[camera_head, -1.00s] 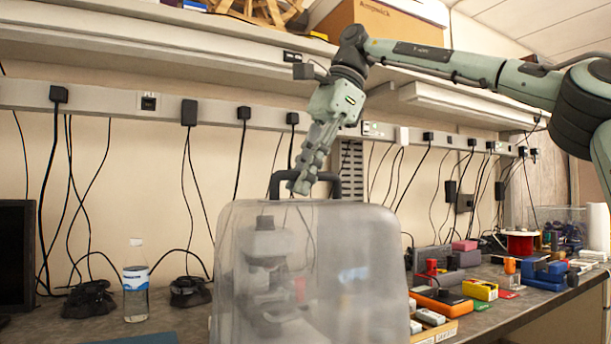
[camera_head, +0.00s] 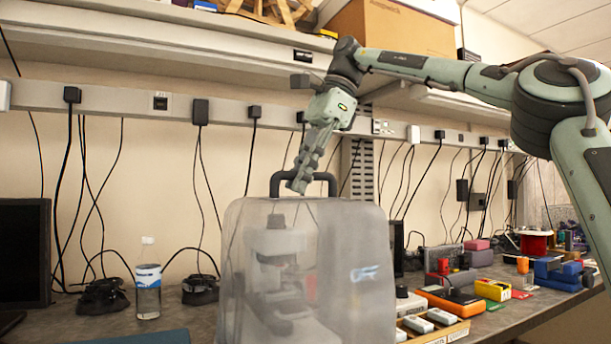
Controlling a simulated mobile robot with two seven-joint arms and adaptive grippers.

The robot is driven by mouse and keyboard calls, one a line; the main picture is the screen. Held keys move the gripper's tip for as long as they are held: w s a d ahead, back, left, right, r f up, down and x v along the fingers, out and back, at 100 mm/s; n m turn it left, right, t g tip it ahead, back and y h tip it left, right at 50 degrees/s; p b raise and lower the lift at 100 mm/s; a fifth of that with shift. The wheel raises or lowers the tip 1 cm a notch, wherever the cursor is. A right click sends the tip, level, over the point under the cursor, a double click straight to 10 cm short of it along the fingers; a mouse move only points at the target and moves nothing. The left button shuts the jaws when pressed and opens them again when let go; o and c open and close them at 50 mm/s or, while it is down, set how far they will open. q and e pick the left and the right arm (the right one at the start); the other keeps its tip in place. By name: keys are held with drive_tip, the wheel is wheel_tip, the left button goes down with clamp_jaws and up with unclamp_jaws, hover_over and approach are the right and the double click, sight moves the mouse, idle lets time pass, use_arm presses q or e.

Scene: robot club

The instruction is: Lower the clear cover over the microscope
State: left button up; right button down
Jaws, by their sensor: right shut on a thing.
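The clear cover (camera_head: 350,240) is a frosted see-through box with a dark handle (camera_head: 329,179) on top. It stands upright in the middle of the head view. The microscope (camera_head: 277,250) shows dimly through its front wall; whether it is inside or behind the cover I cannot tell for sure. My right gripper (camera_head: 300,184) comes down from above and is shut on the left part of the handle. The cover's lower edge is cut off by the bottom of the frame. My left gripper is not in view.
A water bottle (camera_head: 148,285) stands on the bench to the left, near a dark monitor (camera_head: 24,253). Right of the cover are a tray of small parts (camera_head: 440,333), an orange case (camera_head: 450,301) and several coloured boxes. A shelf overhangs the bench.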

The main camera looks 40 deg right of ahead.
drive_tip(key=shift+w, duration=0.3)
drive_tip(key=shift+d, duration=0.1)
